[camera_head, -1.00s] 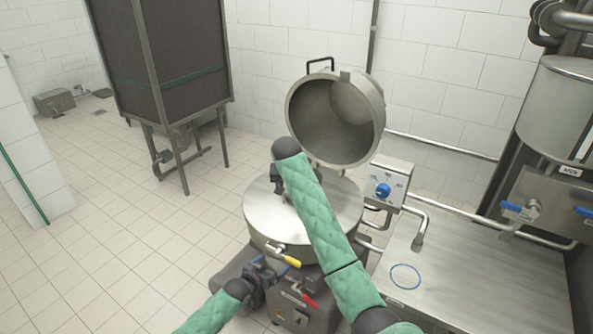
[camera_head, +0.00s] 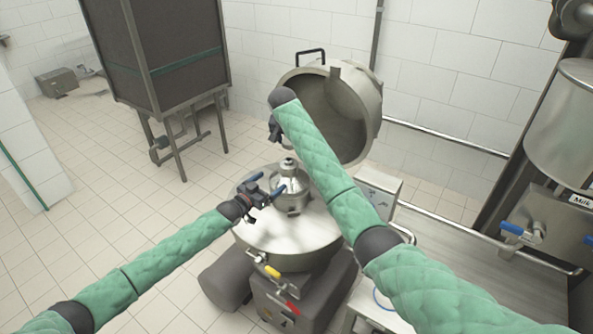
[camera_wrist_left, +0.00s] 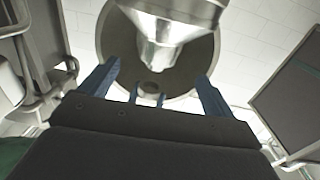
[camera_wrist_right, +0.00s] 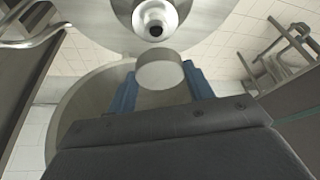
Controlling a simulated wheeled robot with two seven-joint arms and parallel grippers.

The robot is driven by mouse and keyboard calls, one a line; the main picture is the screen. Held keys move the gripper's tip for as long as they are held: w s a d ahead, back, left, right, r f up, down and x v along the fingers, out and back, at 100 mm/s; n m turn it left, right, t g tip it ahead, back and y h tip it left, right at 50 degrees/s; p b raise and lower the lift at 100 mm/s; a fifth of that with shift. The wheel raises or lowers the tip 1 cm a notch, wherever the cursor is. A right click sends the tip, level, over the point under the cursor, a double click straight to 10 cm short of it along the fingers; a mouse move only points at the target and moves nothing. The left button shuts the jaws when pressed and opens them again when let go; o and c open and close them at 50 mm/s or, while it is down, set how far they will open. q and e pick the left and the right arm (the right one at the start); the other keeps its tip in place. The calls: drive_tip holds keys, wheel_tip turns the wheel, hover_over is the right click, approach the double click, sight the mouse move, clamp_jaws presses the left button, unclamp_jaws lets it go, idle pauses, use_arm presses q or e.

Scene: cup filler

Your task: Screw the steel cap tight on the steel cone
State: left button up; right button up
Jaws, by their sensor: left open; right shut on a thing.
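The steel cone (camera_head: 291,184) stands upright on a round steel disc (camera_head: 262,232), its narrow top bare. The right wrist view looks down on its top opening (camera_wrist_right: 155,22). My left gripper (camera_head: 266,186) is open beside the cone, on its left; in the left wrist view the cone (camera_wrist_left: 160,50) appears inverted, near the spread fingers. My right gripper (camera_head: 274,131) is up behind the cone, shut on the steel cap (camera_wrist_right: 160,75), a short plain cylinder, apart from the cone.
The raised bowl-shaped lid (camera_head: 345,100) stands open behind the cone, close to my right gripper. A control box (camera_head: 378,187) is to the right of the disc. A steel bench (camera_head: 470,285) and milk tank (camera_head: 565,130) fill the right side.

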sight(289, 166)
drive_tip(key=shift+w+a+r, duration=0.1)
drive_tip(key=shift+a, duration=0.05)
drive_tip(key=shift+s+a+r, duration=0.3)
drive_tip(key=shift+s+r, duration=0.2)
drive_tip(key=shift+s+d+r, duration=0.1)
drive_tip(key=shift+s+r, duration=0.05)
drive_tip(key=shift+s, duration=0.1)
drive_tip(key=shift+d, duration=0.15)
drive_tip(key=shift+w+d+f, duration=0.15)
drive_tip(key=shift+w+f, duration=0.25)
drive_tip(key=shift+f, duration=0.05)
use_arm(q)
drive_tip(key=x, duration=1)
drive_tip(key=shift+r, duration=0.35)
use_arm(e)
drive_tip(key=shift+a+r, duration=0.1)
drive_tip(key=shift+a, duration=0.1)
use_arm(q)
drive_tip(key=shift+w+d, duration=0.2)
drive_tip(key=shift+w+d+r, duration=0.1)
drive_tip(key=shift+w+d, duration=0.1)
use_arm(e)
drive_tip(key=shift+s+r, duration=0.1)
drive_tip(key=shift+s, duration=0.1)
drive_tip(key=shift+w, duration=0.1)
